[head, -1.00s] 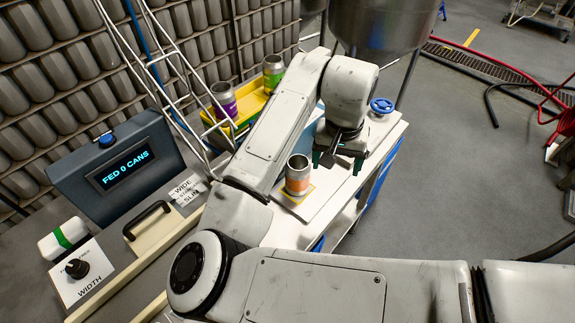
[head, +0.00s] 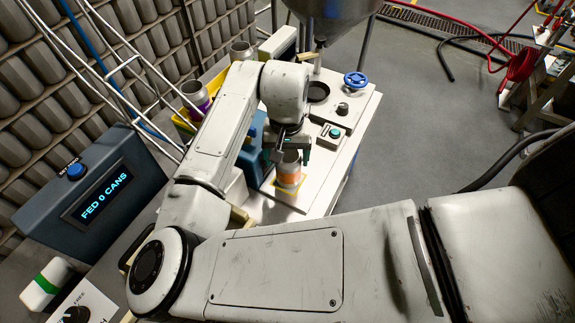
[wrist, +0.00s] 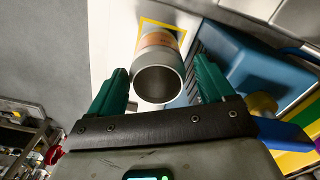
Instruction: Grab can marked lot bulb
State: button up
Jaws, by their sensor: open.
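A silver open-topped can with an orange band (head: 289,174) stands upright on a yellow-outlined square on the white worktop. In the wrist view the orange-banded can (wrist: 159,46) shows its empty mouth toward me. My gripper (head: 286,158) is open just above it, with green fingers apart on either side of the rim. In the wrist view my gripper (wrist: 163,86) spans the can without visible contact. A can with a purple band (head: 195,98) and another can (head: 242,52) stand in the yellow tray (head: 215,84). No lot mark is readable on any can.
A blue block (head: 252,150) stands close left of the orange-banded can. A blue handwheel (head: 356,79) and a green button box (head: 333,134) are on the worktop (head: 345,112) beyond. A steel hopper (head: 333,15) hangs above. The display (head: 103,195) reads "FED 0 CANS".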

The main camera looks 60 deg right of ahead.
jog(key=shift+s+d+f+p, duration=0.15)
jog(key=shift+f+p, duration=0.65)
jog(key=shift+f, duration=1.8)
jog(key=c, duration=0.7)
